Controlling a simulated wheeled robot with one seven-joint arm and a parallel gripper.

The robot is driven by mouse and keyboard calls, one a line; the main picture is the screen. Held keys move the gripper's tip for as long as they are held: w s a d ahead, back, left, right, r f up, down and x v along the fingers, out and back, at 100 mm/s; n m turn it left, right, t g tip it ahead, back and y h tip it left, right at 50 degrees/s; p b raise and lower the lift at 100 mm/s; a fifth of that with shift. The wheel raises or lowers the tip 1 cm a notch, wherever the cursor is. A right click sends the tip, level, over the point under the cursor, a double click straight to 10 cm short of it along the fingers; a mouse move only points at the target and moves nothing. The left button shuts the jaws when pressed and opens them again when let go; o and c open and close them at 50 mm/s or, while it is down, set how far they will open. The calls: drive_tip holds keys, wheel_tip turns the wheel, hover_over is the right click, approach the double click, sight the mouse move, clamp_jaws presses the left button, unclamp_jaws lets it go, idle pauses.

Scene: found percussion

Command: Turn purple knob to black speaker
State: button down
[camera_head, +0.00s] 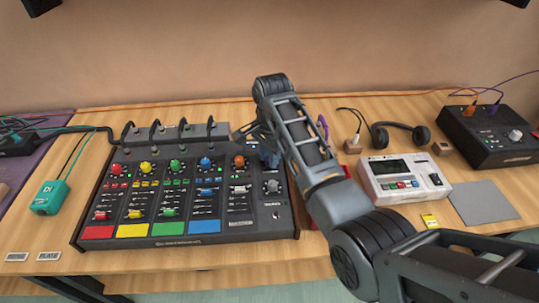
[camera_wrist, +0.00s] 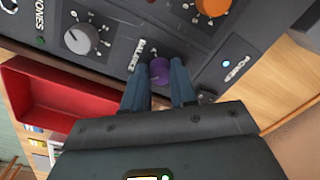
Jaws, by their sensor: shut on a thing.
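The purple knob (camera_wrist: 160,70) sits on the dark mixer panel in the wrist view, beside a label that looks like "BALANCE". My gripper (camera_wrist: 159,84) has one finger on each side of the knob and is shut on it. In the head view my gripper (camera_head: 262,150) is over the upper right part of the mixer (camera_head: 150,241), and my arm hides the purple knob there. Dark shapes are cut off at the top left (camera_head: 40,4) and top right (camera_head: 516,2) of the head view; I cannot tell whether either is the black speaker.
An orange knob (camera_wrist: 212,6) and a grey knob (camera_wrist: 80,39) are close to my fingers. A red tray (camera_wrist: 62,98) lies beside the mixer. A white device (camera_head: 403,180), headphones (camera_head: 400,130) and a black box (camera_head: 488,137) stand to the right.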

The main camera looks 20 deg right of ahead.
drive_tip(key=shift+r, duration=0.1)
idle(0.3)
drive_tip(key=c, duration=0.9)
unclamp_jaws()
wheel_tip(320, 180, up, 7)
drive_tip(key=shift+s+f+b, duration=0.1)
drive_tip(key=shift+b, duration=0.4)
drive_tip(key=shift+d+r, duration=0.1)
drive_tip(key=shift+r, duration=0.35)
drive_tip(key=shift+s, duration=0.1)
